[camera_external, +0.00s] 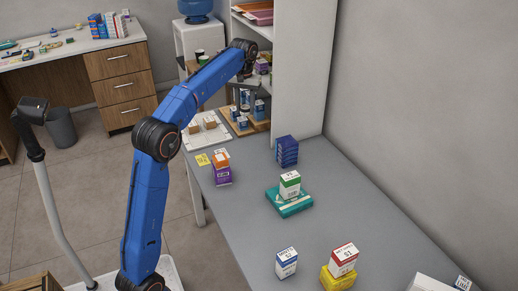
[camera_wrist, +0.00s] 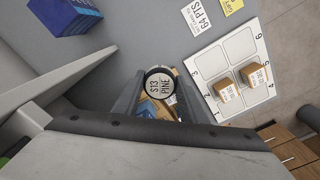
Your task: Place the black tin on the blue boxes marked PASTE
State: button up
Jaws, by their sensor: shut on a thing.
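The black tin (camera_wrist: 160,85) is round, with a dark rim and a white lid label reading PINE. In the wrist view it sits between the two fingertips of my gripper (camera_wrist: 158,82), which is shut on it. In the outside view my gripper (camera_external: 246,88) is at the shelf end of the grey counter, over the small trays; the tin cannot be made out clearly there. A stack of dark blue boxes (camera_external: 287,151) stands on the counter to the right of my gripper. Part of it shows at the top left of the wrist view (camera_wrist: 66,14). Its print is too small to read.
A white numbered board (camera_wrist: 234,62) holds two small brown boxes. Wooden trays with small boxes (camera_external: 240,121) lie below my gripper. A tall white shelf panel (camera_external: 303,70) stands close behind the blue stack. A white-green box (camera_external: 290,184) on a teal box stands nearer the front.

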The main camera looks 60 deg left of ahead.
jog(key=w+d+r+m, duration=0.2)
jog(key=d, duration=1)
notch_tip(320, 180, up, 4)
jog(key=n, duration=0.8)
send_over(287, 141)
jog(key=shift+n, duration=0.3)
jog(key=shift+f, duration=5)
jog(key=shift+f, duration=0.1)
jog(key=o, duration=1.1)
jog(key=shift+c, duration=0.2)
